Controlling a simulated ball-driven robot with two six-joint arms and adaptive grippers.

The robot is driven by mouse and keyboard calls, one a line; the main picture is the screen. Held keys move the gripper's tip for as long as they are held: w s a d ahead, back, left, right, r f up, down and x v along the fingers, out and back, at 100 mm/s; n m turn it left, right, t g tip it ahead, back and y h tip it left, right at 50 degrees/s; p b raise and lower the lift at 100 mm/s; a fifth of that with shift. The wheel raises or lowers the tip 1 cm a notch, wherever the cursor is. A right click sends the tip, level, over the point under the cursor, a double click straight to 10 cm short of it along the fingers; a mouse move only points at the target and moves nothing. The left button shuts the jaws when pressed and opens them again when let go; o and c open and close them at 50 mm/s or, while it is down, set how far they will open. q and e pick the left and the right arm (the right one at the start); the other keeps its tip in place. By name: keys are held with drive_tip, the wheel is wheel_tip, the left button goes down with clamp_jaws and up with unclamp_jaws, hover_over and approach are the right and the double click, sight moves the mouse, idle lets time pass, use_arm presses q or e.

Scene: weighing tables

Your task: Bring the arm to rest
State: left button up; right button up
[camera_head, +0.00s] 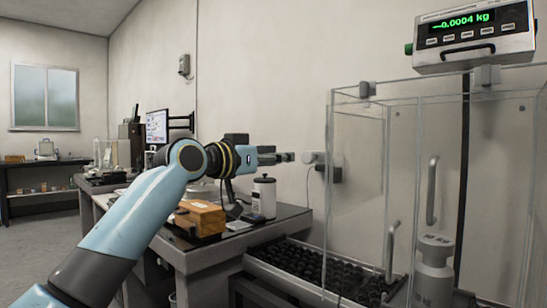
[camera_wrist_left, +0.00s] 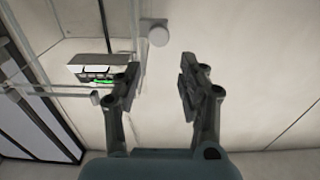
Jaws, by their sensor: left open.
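My left arm comes in from the lower left of the head view. Its gripper (camera_head: 284,157) is held out level above the bench, in front of the pale wall and left of the glass enclosure. In the left wrist view the two fingers of the left gripper (camera_wrist_left: 158,85) stand well apart with nothing between them. Only wall shows behind the gap. My right gripper is in neither view.
A glass enclosure (camera_head: 358,150) with metal handles stands at right, a weight (camera_head: 434,268) inside. A scale display (camera_head: 474,35) reads about -0.0004 kg above it. A wooden box (camera_head: 200,217) and a white bottle (camera_head: 264,197) stand on the bench (camera_head: 215,258) below the arm.

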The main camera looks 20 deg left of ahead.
use_arm(q)
drive_tip(key=shift+s+a, duration=0.1)
drive_tip(key=shift+s, duration=0.3)
